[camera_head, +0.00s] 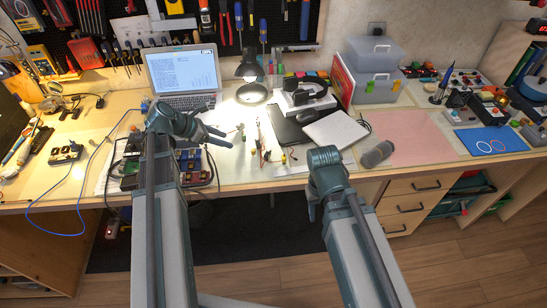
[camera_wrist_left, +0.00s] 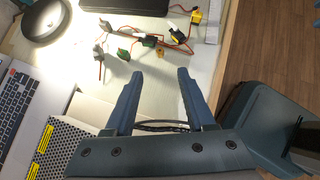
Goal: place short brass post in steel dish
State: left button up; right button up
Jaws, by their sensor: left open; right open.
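Small metal and yellow parts with wires (camera_head: 262,145) lie on the bench's middle, too small to identify in the head view. In the left wrist view, several wired connectors (camera_wrist_left: 150,40) lie beyond the fingertips. My left gripper (camera_head: 228,137) is open and empty above the front of the bench. Its two fingers (camera_wrist_left: 160,75) stand apart in the left wrist view. My right arm (camera_head: 325,160) reaches to the bench's front edge; its fingers are hidden.
A laptop (camera_head: 182,72) and a lit lamp (camera_head: 250,72) stand at the back. A case of small parts (camera_head: 195,168) lies near my left gripper. A grey notebook (camera_head: 335,130), a grey cylinder (camera_head: 377,154) and a pink mat (camera_head: 415,138) lie to the right.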

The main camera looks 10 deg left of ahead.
pick_arm(q)
jog(key=b, duration=0.5)
send_near(252, 150)
jog(key=shift+x, duration=1.25)
jog(key=shift+w+d+f+b, duration=0.2)
jog(key=shift+w+d+b, duration=0.25)
jog(key=shift+d+b, duration=0.1)
jog(key=b+x, duration=0.2)
jog(key=x, duration=0.1)
jog(key=b+x, duration=0.1)
jog(key=b, duration=0.1)
jog(key=shift+s+a+f, duration=0.1)
jog(key=shift+f, duration=0.45)
jog(key=shift+d+f, duration=0.2)
jog(key=shift+w+r, duration=0.1)
jog(key=shift+w, duration=0.1)
jog(key=shift+c, duration=0.3)
grip_shut()
